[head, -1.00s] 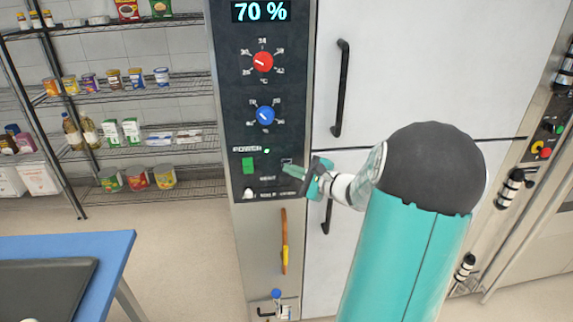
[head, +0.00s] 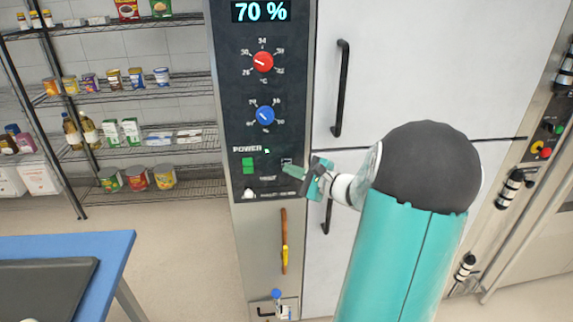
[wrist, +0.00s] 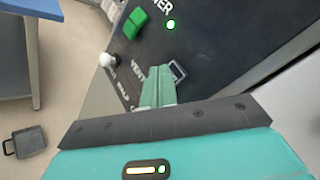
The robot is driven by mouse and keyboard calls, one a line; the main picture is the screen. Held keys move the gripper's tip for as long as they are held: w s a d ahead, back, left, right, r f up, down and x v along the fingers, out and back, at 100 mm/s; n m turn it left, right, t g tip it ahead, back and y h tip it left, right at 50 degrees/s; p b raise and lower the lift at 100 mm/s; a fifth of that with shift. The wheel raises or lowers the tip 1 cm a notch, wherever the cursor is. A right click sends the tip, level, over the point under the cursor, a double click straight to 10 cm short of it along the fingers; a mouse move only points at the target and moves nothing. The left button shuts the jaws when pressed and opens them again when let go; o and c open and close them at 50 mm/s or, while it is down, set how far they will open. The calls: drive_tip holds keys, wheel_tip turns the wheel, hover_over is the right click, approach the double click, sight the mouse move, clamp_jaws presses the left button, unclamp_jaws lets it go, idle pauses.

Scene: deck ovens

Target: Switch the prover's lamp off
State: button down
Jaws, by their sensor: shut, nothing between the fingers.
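The prover's dark control panel (head: 240,125) stands left of its white doors in the head view. Its lower part has a green power switch (head: 248,165), a small dark switch with a pale frame (head: 287,160) and a white knob (head: 248,193). They also show in the wrist view: green switch (wrist: 130,22), framed switch (wrist: 178,70), white knob (wrist: 107,60). I cannot read which control is the lamp's. My gripper (head: 287,169) is shut and empty, its fingertips (wrist: 160,72) right beside the framed switch; contact cannot be told. The fingers partly hide the labels.
Above are a 70 % display (head: 261,11), a red dial (head: 263,62) and a blue dial (head: 265,115). A green light (head: 267,151) glows beside the power label. Black door handles (head: 341,90) stand out to the right. A blue table (head: 115,262) is at lower left, with open floor between.

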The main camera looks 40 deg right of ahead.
drive_tip(key=shift+s, duration=0.1)
drive_tip(key=s+a, duration=0.1)
drive_tip(key=s, duration=0.1)
drive_tip(key=s+a, duration=0.2)
drive_tip(key=shift+s+a, duration=0.2)
drive_tip(key=shift+s, duration=0.2)
idle(2.4)
